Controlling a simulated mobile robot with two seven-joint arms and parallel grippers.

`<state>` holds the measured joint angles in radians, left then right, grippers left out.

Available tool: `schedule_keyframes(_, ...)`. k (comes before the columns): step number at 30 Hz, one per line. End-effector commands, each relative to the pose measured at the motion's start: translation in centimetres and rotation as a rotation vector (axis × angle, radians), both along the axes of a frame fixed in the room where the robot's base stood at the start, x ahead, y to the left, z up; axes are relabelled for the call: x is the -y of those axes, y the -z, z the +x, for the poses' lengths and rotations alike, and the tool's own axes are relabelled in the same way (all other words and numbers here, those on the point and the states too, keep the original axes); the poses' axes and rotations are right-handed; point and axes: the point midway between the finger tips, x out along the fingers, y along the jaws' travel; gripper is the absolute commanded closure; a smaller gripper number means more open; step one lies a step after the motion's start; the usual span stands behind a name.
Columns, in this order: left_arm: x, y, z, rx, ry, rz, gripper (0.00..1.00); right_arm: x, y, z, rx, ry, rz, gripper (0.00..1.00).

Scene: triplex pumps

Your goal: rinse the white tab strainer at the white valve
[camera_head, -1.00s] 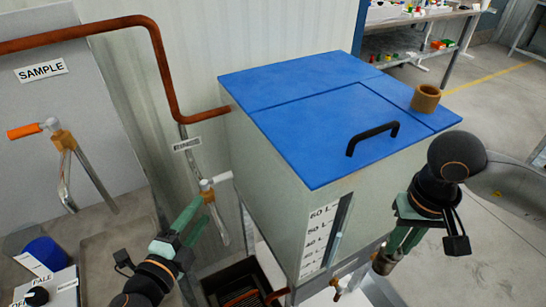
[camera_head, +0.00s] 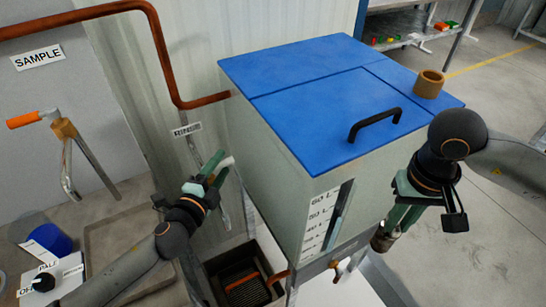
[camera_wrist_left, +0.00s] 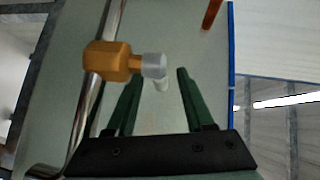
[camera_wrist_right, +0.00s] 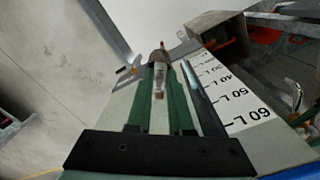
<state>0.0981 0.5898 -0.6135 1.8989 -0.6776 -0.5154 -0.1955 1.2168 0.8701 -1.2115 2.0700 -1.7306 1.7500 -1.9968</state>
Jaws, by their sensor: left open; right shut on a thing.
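The white valve (camera_head: 226,163) is on the pipe by the RINSE label (camera_head: 187,130), left of the blue-lidded tank. In the left wrist view its brass body and pale hub (camera_wrist_left: 154,66) show, with the white lever end-on between the fingers. My left gripper (camera_head: 216,170) is open at this lever; I cannot tell whether it touches. My right gripper (camera_head: 392,228) is shut on the strainer (camera_head: 382,242), held beside the tank's right front.
The tank lid (camera_head: 300,72) is closed, with a black handle (camera_head: 375,124) and a brown ring (camera_head: 428,84) on it. A floor drain (camera_head: 243,285) lies below the rinse pipe. The orange-handled SAMPLE valve (camera_head: 60,125) is at left.

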Motion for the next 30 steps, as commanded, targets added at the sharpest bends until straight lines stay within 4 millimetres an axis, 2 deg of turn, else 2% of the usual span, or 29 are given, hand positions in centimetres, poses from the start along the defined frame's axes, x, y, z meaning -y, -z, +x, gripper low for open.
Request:
schedule_keyframes(6, 0.3, 0.2, 1.5, 0.0, 0.0, -0.001, 0.47, 0.0, -0.1, 0.0, 0.0, 0.0, 0.0, 1.0)
schedule_keyframes(15, 0.3, 0.2, 1.6, 0.0, 0.0, -0.001, 0.47, 0.0, -0.1, 0.0, 0.001, 0.0, 0.0, 1.0)
schedule_keyframes(27, 0.3, 0.2, 1.6, 0.0, 0.0, -0.001, 0.92, 0.0, -0.1, 0.0, 0.001, 0.0, 0.0, 1.0)
schedule_keyframes(30, 0.3, 0.2, 1.6, 0.0, 0.0, -0.001, 1.0, 0.0, -0.1, 0.0, 0.001, 0.0, 0.0, 1.0)
